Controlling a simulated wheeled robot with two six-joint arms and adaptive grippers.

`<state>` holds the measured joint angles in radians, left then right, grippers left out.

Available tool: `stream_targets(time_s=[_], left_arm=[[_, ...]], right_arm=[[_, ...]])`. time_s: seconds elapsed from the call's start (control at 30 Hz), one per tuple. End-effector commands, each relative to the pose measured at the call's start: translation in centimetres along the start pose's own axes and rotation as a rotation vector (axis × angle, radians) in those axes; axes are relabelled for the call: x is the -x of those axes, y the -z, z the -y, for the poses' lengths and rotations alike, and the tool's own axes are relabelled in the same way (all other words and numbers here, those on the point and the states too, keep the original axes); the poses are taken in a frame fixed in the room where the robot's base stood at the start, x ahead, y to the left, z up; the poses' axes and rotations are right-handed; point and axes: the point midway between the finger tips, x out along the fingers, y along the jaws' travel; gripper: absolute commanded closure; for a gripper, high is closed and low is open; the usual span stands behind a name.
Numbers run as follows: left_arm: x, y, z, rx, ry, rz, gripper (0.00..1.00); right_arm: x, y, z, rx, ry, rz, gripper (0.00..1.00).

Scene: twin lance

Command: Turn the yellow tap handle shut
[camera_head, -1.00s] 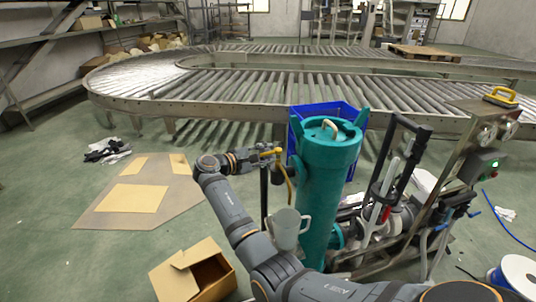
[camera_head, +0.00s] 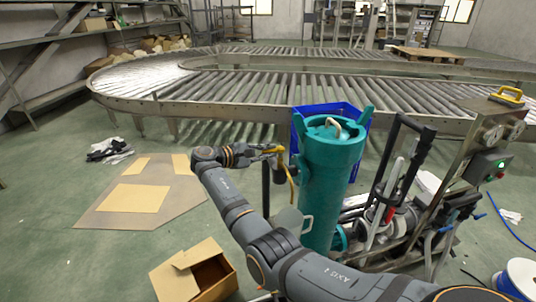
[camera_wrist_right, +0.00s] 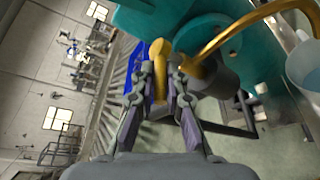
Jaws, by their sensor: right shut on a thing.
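The yellow tap handle (camera_wrist_right: 160,60) stands between the fingers of my right gripper (camera_wrist_right: 160,88) in the right wrist view. The gripper is shut on it. In the head view my right gripper (camera_head: 258,153) reaches from the left side of the teal cylinder (camera_head: 328,185) to the yellow handle (camera_head: 273,150). A curved yellow spout (camera_head: 290,183) hangs down beside the cylinder. It also shows in the right wrist view (camera_wrist_right: 240,38). The tap's body is mostly hidden in the head view. My left gripper is out of view.
A pale jug (camera_head: 290,220) is below the spout, partly hidden by my right arm. A blue crate (camera_head: 350,112) is behind the cylinder. An open cardboard box (camera_head: 210,272) lies on the floor. A pump frame (camera_head: 400,190) stands to the right; a roller conveyor (camera_head: 200,100) runs behind.

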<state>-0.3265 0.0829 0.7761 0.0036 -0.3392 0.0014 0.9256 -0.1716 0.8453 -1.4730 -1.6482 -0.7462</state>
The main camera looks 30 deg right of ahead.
Motion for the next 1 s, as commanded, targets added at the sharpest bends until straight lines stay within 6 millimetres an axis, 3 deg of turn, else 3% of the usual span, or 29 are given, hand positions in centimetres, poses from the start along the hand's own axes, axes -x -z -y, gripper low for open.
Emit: stream_targets(time_s=[0.17,0.2,0.33,0.67,0.77,1.0], left_arm=[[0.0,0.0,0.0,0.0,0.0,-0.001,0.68],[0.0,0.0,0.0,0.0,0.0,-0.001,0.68],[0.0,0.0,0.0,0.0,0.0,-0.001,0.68],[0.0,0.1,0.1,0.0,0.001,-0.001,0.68],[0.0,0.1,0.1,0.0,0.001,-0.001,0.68],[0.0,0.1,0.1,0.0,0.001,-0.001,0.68]], right_arm=[[0.0,0.0,0.1,0.002,0.001,0.0,1.0],[0.0,0.0,0.1,0.002,0.001,0.0,0.82],[0.0,0.0,0.1,0.002,0.001,0.0,0.65],[0.3,0.0,0.0,0.001,0.0,-0.001,0.65],[1.6,0.0,0.0,0.002,0.001,-0.003,0.65],[7.5,0.0,0.0,0.002,0.0,-0.004,0.65]])
